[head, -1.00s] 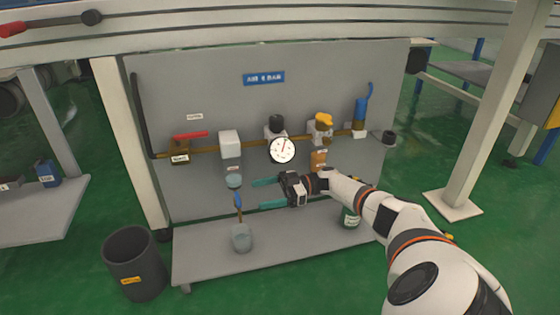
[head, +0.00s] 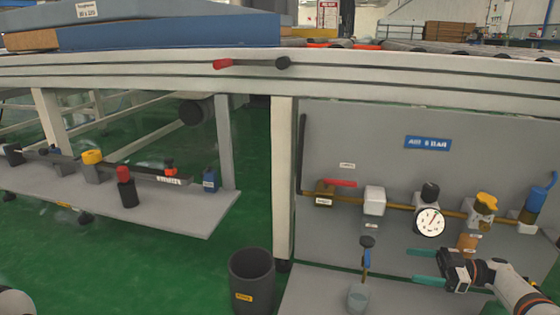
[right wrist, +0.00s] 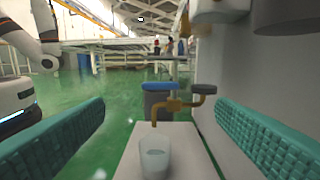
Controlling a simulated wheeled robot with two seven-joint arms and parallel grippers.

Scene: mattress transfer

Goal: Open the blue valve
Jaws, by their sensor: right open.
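A tap with a slim upright blue handle (head: 366,258) and a dark round knob (head: 367,242) stands low in front of the grey panel. A clear cup (head: 358,297) is below its spout. In the right wrist view the brown tap (right wrist: 178,104) is ahead between my fingers, with the cup (right wrist: 154,158) under it and a blue part (right wrist: 158,86) at its top or behind it. My right gripper (head: 412,265) is open and empty, teal fingers pointing left, apart from the tap. My left gripper is out of view.
The panel's pipe carries a red lever (head: 340,183), a white box (head: 374,200), a gauge (head: 430,222) and a yellow knob (head: 485,202). A dark bin (head: 252,280) stands left of the panel. A shelf (head: 200,222) with several valves is farther left. Green floor lies between.

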